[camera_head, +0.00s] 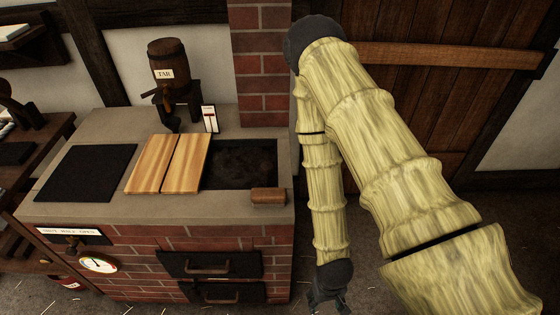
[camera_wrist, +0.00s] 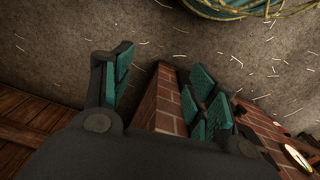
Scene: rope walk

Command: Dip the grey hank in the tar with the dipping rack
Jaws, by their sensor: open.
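The tar tank (camera_head: 255,175) is an open dark basin in the top of a brick stove, with a dark, dull surface inside. Two pale wooden boards (camera_head: 168,163) lie side by side to its left. A brown wooden block (camera_head: 268,195) sits at the basin's front right corner; I cannot tell whether it belongs to the dipping rack. I make out no grey hank. My gripper (camera_head: 330,300) hangs low, right of the stove. In the wrist view my gripper (camera_wrist: 160,85) has its teal-padded fingers apart, with nothing seen between them but floor and brickwork.
A barrel labelled TAR (camera_head: 167,68) stands behind the boards, near a small tag (camera_head: 210,118). A black plate (camera_head: 87,172) lies on the stove's left. A gauge (camera_head: 98,264) and drawers (camera_head: 210,265) face front. A teal and yellow coil (camera_wrist: 235,8) lies on the floor.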

